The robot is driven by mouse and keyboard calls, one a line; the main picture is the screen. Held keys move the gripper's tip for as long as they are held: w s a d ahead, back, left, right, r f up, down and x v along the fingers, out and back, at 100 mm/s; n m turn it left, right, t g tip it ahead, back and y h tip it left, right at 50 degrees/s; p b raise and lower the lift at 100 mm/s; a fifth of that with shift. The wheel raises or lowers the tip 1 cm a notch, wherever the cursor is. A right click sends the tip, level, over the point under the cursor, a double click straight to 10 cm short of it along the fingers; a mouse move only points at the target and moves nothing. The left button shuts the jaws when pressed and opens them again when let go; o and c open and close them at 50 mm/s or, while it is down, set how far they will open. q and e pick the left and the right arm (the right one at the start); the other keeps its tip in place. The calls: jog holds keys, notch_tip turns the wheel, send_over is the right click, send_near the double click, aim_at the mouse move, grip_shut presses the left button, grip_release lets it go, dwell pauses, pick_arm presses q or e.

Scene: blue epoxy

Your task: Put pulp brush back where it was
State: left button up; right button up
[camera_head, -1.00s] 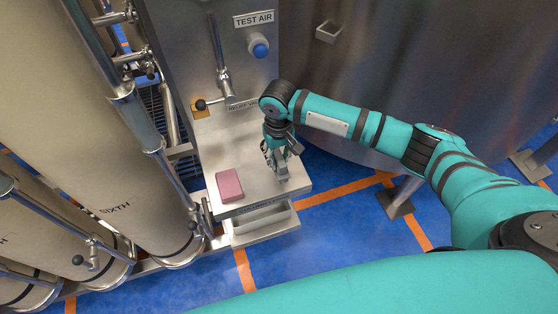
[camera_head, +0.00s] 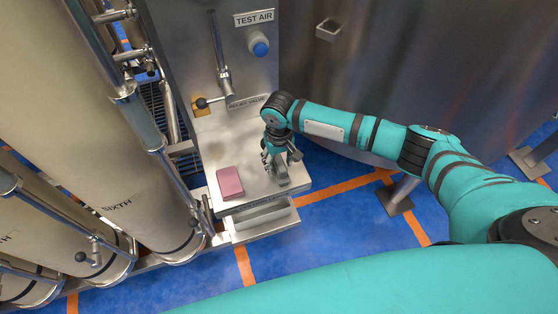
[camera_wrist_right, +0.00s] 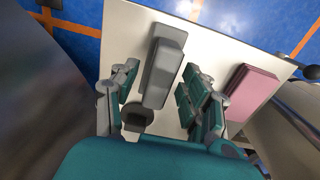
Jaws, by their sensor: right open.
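A grey, block-like object (camera_wrist_right: 165,65) that looks like the pulp brush lies on the pale metal shelf (camera_wrist_right: 227,50). A darker grey piece (camera_wrist_right: 138,118) shows below it in the wrist view, partly behind my gripper. In the head view the grey object (camera_head: 281,176) is near the shelf's right side. My right gripper (camera_head: 281,157) points down over it with open fingers. In the right wrist view the fingers of this gripper (camera_wrist_right: 160,85) stand on either side of the object, with gaps visible. My left gripper is not in view.
A pink block (camera_head: 229,183) lies on the shelf to the left of my gripper. A metal panel with a blue button (camera_head: 259,48) and a lever (camera_head: 221,70) rises behind. An open drawer-like tray (camera_head: 262,215) sits below. Tall tanks (camera_head: 90,130) stand at left.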

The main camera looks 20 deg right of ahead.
aim_at(279, 161)
notch_tip(279, 161, up, 12)
jog(key=b, duration=0.2)
dwell(0.4)
